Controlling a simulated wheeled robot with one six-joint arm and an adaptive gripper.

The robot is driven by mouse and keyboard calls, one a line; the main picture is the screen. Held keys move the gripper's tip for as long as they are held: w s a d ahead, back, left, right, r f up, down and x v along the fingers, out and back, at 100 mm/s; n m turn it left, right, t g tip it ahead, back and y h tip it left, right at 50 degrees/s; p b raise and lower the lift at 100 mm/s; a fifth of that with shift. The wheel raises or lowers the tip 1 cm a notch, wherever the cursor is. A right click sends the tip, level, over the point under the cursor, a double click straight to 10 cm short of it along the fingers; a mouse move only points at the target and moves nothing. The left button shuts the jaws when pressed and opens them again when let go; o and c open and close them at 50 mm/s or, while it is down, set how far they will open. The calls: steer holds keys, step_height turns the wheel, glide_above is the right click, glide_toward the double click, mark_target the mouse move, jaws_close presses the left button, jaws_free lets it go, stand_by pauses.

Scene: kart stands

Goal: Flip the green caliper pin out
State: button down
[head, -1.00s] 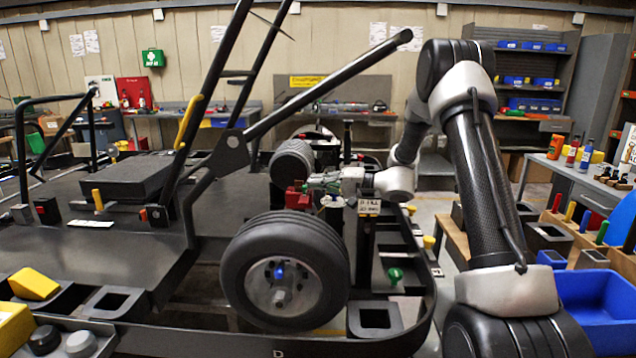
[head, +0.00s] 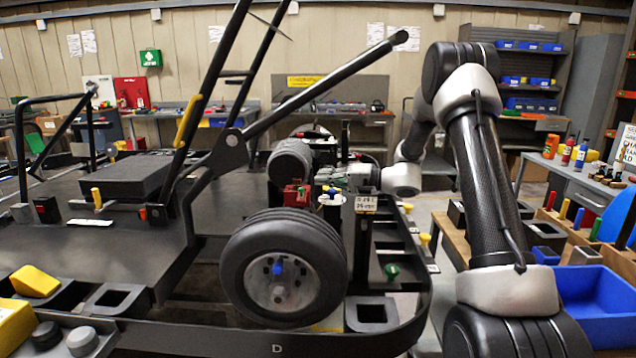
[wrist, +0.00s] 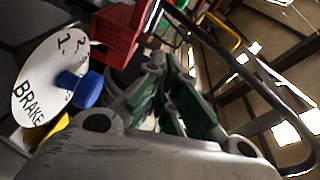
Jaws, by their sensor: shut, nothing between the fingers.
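The red caliper (head: 296,196) sits behind the front wheel in the head view; it also shows at the upper left of the wrist view (wrist: 116,38). A small green bit at its right side may be the green pin, but it is too small to tell how it lies. My gripper (head: 324,178) is just behind and right of the caliper, apart from it as far as I can see. In the wrist view its fingers (wrist: 157,64), with green inner parts, are together and hold nothing.
A white dial marked BRAKE (wrist: 38,80) with a blue knob (wrist: 84,89) and a yellow knob (wrist: 46,131) is close to my gripper's left. The front wheel (head: 284,268) stands before the caliper. A dark frame tube (wrist: 268,90) curves along the wrist view's right.

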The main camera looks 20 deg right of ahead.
steer(key=v, duration=0.9)
steer(key=shift+s, duration=0.25)
steer(key=shift+r, duration=0.1)
